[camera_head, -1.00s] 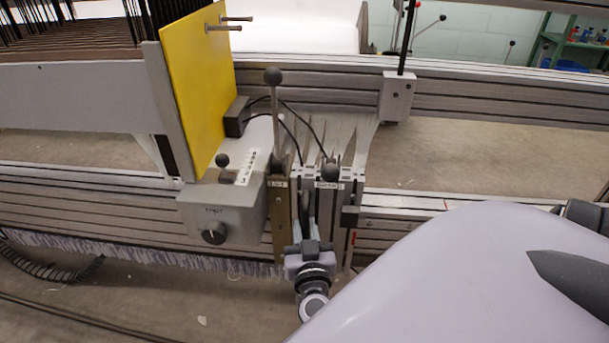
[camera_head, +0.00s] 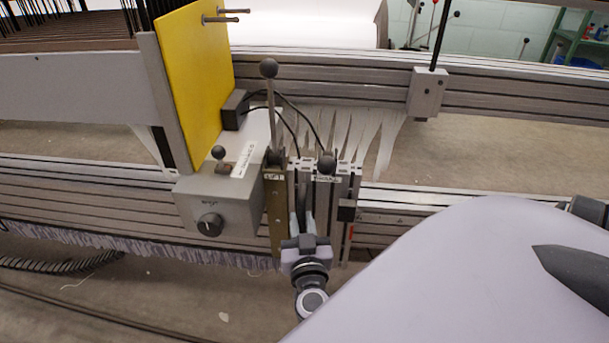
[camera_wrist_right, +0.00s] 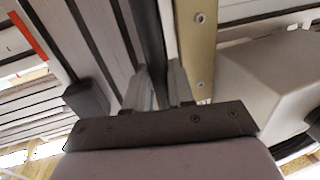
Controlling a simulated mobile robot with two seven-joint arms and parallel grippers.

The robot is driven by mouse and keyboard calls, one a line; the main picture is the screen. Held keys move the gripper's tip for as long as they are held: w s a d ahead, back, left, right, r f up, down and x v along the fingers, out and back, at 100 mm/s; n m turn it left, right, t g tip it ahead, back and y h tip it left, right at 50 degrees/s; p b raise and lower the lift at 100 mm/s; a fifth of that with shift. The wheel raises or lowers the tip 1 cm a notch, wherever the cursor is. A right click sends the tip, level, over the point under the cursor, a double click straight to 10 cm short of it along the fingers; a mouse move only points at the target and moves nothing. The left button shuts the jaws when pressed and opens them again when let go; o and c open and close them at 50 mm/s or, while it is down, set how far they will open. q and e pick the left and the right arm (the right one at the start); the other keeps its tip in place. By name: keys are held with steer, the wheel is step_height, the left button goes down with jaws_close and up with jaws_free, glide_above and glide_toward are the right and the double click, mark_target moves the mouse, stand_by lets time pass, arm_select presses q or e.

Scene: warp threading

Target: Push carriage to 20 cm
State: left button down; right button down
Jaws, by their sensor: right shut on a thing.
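The carriage (camera_head: 344,190) is an upright block of grey aluminium profiles with a black ball knob and a small label on top. It sits at the front rail, right beside a brass-coloured plate (camera_head: 277,215). My right gripper (camera_head: 306,230) is at the carriage's front face, shut on a dark upright bar there. In the right wrist view, the bar (camera_wrist_right: 150,45) runs between the two fingers (camera_wrist_right: 160,88), with the carriage profile (camera_wrist_right: 95,35) to the left and the brass plate to the right. The fingertips are partly hidden in the head view. My left gripper is not in view.
A grey box (camera_head: 215,205) with a black dial and a yellow panel (camera_head: 192,85) stand left of the carriage. Pale strips (camera_head: 375,135) fan out behind it. The front rail (camera_head: 395,205) continues right. A grey clamp with a post (camera_head: 427,92) sits on the rear rail.

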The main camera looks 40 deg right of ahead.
steer(key=shift+s+d+h, duration=0.3)
steer(key=shift+s+d, duration=0.1)
steer(key=shift+d, duration=0.15)
steer(key=shift+s+d, duration=0.2)
steer(key=c, duration=1.1)
jaws_free()
steer(key=shift+f, duration=0.1)
steer(key=shift+w+a, duration=0.2)
steer(key=shift+a, duration=0.2)
